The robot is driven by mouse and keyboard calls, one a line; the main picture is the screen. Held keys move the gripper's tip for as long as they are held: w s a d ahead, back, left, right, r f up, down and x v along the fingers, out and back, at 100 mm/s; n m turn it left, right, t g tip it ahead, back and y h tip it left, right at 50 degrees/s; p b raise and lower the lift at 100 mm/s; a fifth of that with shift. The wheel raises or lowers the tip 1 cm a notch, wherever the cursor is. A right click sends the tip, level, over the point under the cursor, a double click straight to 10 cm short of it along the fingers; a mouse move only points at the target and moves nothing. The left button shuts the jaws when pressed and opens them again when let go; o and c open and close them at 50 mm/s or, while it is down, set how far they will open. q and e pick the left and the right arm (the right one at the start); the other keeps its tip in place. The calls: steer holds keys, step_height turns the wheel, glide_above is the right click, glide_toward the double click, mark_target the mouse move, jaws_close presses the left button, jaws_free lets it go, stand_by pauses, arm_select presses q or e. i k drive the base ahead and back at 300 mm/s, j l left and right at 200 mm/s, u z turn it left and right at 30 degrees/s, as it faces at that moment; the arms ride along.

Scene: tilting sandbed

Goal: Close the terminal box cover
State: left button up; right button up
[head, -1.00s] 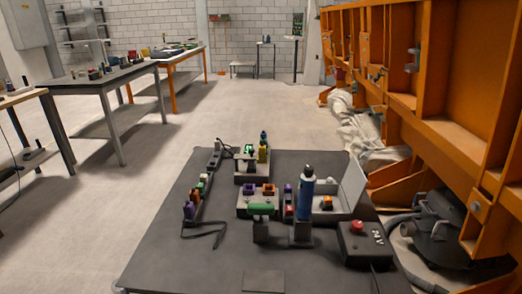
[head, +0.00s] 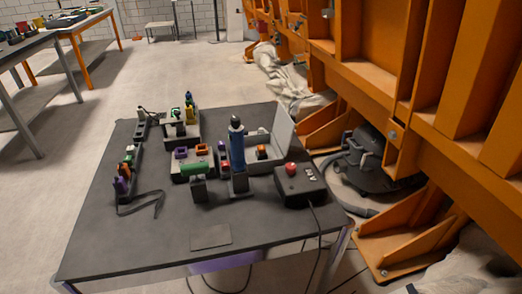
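The terminal box (head: 262,166) sits at the back right of the dark table (head: 140,237). Its light grey cover (head: 284,131) stands raised at the box's right side, so the box is open. A small orange part (head: 261,152) shows inside it. A blue cylindrical tool (head: 237,151) stands upright in a holder in front and hides part of the box. Neither of my grippers is in view.
A control box with a red button (head: 291,169) stands at the table's right, its cable hanging over the front edge. Several colored blocks and a strap (head: 142,202) lie left. A green cylinder (head: 195,167) is mid-table. An orange frame (head: 420,90) rises right.

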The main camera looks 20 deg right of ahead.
mark_target(285, 125)
steer(key=k+l+u, duration=0.1)
steer(key=l, duration=0.3)
steer(key=k+l, duration=0.15)
steer(key=l, duration=0.2)
steer(key=k+l+u, duration=0.15)
steer(key=l, duration=0.25)
steer(key=k+l, duration=0.15)
steer(key=l, duration=0.2)
steer(key=k+l+u, duration=0.15)
steer(key=l, duration=0.2)
